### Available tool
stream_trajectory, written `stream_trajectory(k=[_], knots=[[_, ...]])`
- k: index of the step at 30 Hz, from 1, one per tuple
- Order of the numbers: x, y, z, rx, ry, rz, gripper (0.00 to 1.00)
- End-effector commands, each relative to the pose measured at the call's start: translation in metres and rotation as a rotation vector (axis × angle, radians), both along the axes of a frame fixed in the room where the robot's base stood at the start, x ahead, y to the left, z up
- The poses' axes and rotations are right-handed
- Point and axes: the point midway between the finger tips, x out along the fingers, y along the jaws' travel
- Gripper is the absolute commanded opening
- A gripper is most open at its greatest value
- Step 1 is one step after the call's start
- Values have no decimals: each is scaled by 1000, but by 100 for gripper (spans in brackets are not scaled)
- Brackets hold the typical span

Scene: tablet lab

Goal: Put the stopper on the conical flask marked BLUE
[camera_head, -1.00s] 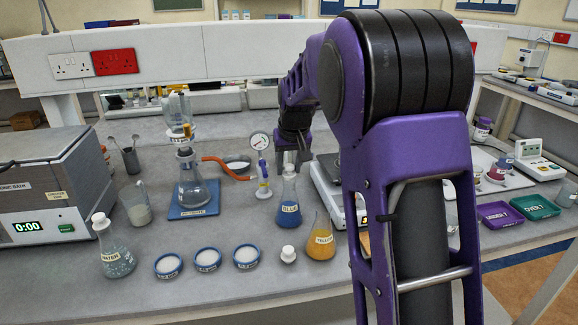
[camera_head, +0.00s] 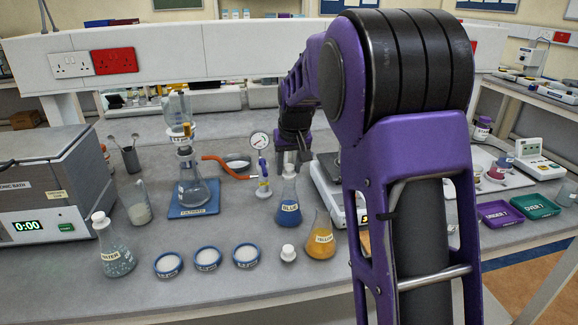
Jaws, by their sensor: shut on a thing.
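The conical flask marked BLUE (camera_head: 289,208) stands upright on the bench and holds blue liquid. A white stopper (camera_head: 290,170) is at the top of its neck. My gripper (camera_head: 296,158) is directly above the flask, shut on this white stopper. From this angle I cannot tell how deep the stopper sits in the neck. My finger tips are small and partly merged with the stopper in the picture. A second white stopper (camera_head: 288,253) stands on the bench in front of the flask.
The YELLOW flask (camera_head: 320,240) stands open, close at the front right. A balance (camera_head: 340,208) is to the right, and a gauge (camera_head: 260,142) with an orange hose is to the left. Three labelled dishes (camera_head: 246,264) lie at the front left. The stoppered WATER flask (camera_head: 115,255) stands further left.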

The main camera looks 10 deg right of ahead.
Motion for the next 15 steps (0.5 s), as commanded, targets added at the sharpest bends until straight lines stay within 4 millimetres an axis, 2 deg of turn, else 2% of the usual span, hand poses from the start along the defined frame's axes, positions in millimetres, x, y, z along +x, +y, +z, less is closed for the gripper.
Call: stream_trajectory(k=[13, 14, 15], knots=[[0, 0, 0, 0, 0, 0, 0], [0, 0, 0, 0, 0, 0, 45], [0, 0, 0, 0, 0, 0, 53]])
